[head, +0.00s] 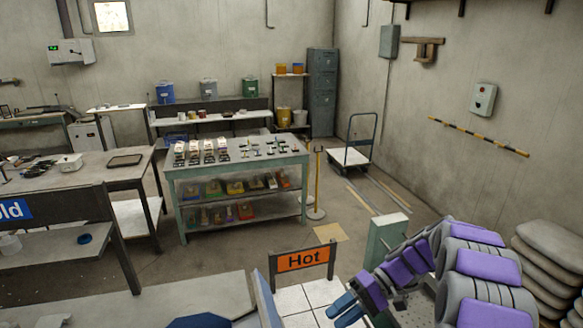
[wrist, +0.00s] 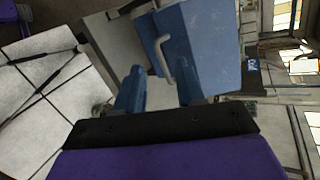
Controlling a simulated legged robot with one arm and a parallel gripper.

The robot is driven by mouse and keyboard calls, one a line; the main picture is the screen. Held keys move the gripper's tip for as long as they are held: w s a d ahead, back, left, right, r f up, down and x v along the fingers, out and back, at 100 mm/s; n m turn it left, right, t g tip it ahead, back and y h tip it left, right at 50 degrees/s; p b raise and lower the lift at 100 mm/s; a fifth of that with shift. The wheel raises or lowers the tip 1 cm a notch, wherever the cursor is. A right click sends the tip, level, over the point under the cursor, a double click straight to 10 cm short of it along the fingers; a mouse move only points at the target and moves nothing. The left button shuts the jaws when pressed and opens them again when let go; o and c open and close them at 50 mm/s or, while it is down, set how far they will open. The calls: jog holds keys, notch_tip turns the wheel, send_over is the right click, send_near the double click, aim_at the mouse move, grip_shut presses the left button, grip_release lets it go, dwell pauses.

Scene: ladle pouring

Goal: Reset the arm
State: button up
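My gripper (head: 345,309) is at the end of my purple and grey arm, low on the right in the head view. In the wrist view, its two blue fingers (wrist: 158,92) stand apart with a clear gap. I see nothing held between them. Beyond the fingers is a blue box-like thing (wrist: 212,45) with a grey bent handle (wrist: 165,58). The handle appears apart from the fingers. No ladle can be made out for certain in either view.
An orange "Hot" sign (head: 303,259) stands just left of my gripper, by white tiles (head: 292,300). A partly cut-off blue sign (head: 14,210) is at the left. A green-framed table (head: 240,168) with small items stands mid-room. Stacked grey sacks (head: 550,245) lie right. Floor (head: 215,252) is free between.

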jog(key=s+d+m+t+h+b, duration=0.1)
jog(key=s+h, duration=0.4)
jog(key=s, duration=1)
jog(key=s+d+m+t+h+b, duration=0.1)
jog(key=s+h+b, duration=0.3)
jog(key=s, duration=1.2)
jog(key=t+h, duration=0.1)
jog(key=h, duration=0.1)
jog(key=shift+h, duration=0.3)
